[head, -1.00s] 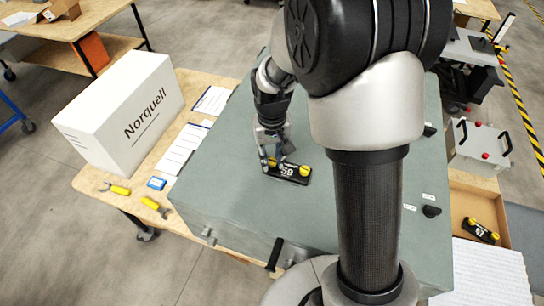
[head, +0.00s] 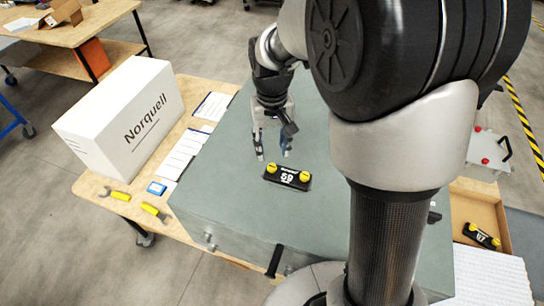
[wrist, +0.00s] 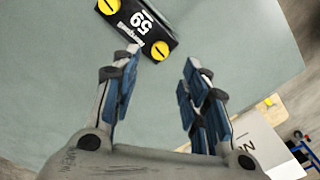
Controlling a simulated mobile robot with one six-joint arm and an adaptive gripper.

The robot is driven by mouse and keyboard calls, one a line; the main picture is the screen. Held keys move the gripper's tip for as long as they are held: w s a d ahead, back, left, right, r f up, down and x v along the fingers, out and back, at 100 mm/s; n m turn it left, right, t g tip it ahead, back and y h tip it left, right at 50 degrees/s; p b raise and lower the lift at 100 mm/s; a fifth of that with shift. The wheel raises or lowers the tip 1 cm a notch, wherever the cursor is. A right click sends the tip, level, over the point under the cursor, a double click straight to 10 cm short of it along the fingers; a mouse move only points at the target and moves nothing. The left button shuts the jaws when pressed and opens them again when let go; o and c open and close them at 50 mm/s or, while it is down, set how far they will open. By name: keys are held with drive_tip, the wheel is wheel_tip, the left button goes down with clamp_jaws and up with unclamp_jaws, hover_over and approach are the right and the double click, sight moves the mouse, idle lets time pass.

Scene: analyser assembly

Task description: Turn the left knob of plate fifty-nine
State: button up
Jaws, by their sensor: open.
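Plate fifty-nine (head: 288,178) is a small black plate with white numerals, lying on the grey-green cabinet top (head: 225,190). It has a yellow knob at each end: the picture-left one (head: 271,168) and the picture-right one (head: 305,177). My gripper (head: 273,156) is open and empty, above the cabinet top just behind the plate, apart from both knobs. In the wrist view, plate fifty-nine (wrist: 124,22) is at the top, partly cut off. One slotted knob (wrist: 160,50) shows near my open fingers (wrist: 160,60), and the other (wrist: 109,5) is at the top edge.
A white Norquell box (head: 120,112), paper sheets (head: 180,153), a blue item (head: 157,188) and yellow-handled tools (head: 120,196) lie on the wooden bench at left. Another black plate with yellow knobs (head: 482,234) sits in a tray at right. The cabinet top around plate fifty-nine is clear.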

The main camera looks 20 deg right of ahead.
wheel_tip(320, 180, up, 4)
drive_tip(key=shift+r, duration=0.1)
idle(0.6)
